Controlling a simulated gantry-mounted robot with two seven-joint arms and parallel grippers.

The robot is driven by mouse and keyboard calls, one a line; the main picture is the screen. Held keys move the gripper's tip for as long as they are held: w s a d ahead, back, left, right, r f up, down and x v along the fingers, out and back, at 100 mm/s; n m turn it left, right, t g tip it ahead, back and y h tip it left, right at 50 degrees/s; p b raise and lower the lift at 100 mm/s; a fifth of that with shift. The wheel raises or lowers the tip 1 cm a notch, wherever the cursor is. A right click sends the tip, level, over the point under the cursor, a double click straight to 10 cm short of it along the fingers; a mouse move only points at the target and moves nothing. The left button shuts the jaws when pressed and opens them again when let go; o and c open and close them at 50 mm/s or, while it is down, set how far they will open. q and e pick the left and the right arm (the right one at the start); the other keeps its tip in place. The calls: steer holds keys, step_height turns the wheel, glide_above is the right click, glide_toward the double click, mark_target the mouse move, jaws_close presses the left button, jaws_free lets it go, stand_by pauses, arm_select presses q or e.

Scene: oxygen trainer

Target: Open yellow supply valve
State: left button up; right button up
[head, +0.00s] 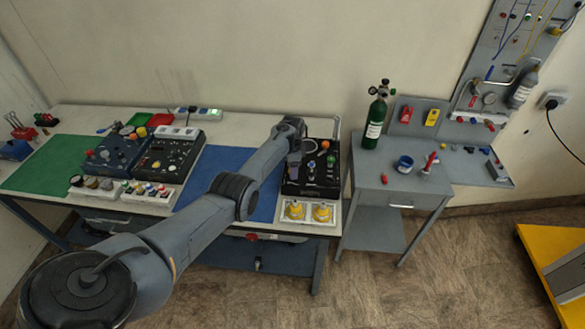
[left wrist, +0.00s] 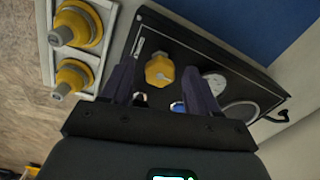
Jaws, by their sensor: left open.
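A yellow faceted valve knob (left wrist: 160,70) stands on a black panel box (left wrist: 185,35) in the left wrist view. My left gripper (left wrist: 157,84) is open, with one finger on each side of the knob in the picture. Gaps show between the fingers and the knob, and I cannot tell how far above it the fingertips are. In the head view my left gripper (head: 294,152) is over the left part of the black panel box (head: 318,185), and the yellow knob cannot be made out there. My right gripper is not in view.
Two round gauges (left wrist: 214,84) sit on the panel beside the right finger. Yellow fittings (head: 296,210) stand in white frames just in front of the panel. A green gas cylinder (head: 374,122) stands to its right on a grey table (head: 380,202). A blue mat (head: 215,170) lies left.

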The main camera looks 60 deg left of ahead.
arm_select(q)
steer(key=shift+c, duration=0.2)
steer(key=c, duration=1)
